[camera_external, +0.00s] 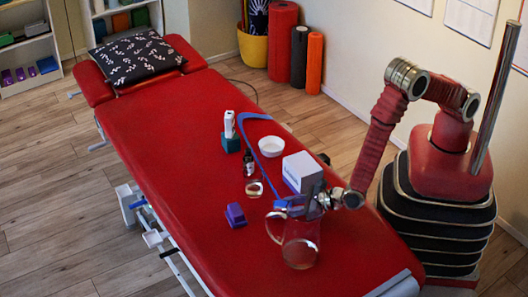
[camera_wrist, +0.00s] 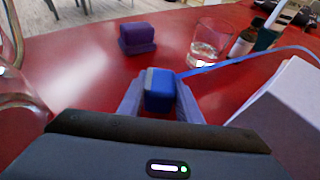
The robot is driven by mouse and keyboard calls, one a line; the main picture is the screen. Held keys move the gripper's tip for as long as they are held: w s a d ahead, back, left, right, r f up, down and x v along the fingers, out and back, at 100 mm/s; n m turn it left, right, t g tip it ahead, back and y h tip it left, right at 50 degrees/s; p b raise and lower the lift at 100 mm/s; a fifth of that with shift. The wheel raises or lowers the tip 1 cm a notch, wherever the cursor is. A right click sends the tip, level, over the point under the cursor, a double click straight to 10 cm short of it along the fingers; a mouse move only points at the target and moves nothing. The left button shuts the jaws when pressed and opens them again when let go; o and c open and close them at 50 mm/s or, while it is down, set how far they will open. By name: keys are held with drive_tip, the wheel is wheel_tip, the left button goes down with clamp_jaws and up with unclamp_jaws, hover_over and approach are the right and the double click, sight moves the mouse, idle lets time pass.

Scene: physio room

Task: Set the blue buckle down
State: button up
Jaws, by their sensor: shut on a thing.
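The blue buckle (camera_wrist: 158,91) sits between the fingertips of my gripper (camera_wrist: 160,98) in the wrist view, and the gripper is shut on it. A thin blue strap (camera_wrist: 240,60) runs from the buckle to the right. In the external view my gripper (camera_external: 287,205) is over the near part of the red table (camera_external: 175,180), with the buckle (camera_external: 281,204) small at its tip. The strap (camera_external: 262,170) loops back up the table there. How far the buckle is above the table I cannot tell.
A clear glass jug (camera_external: 301,246) stands close to my gripper, and a white box (camera_external: 302,171) is on its other side. A purple block (camera_external: 236,215), a small glass (camera_external: 255,189), a dark bottle (camera_external: 248,165) and a white bowl (camera_external: 271,146) stand farther off. The table's left part is clear.

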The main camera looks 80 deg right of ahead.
drive_tip(key=shift+f, duration=0.1)
drive_tip(key=o, duration=1.1)
drive_tip(key=v, duration=1.2)
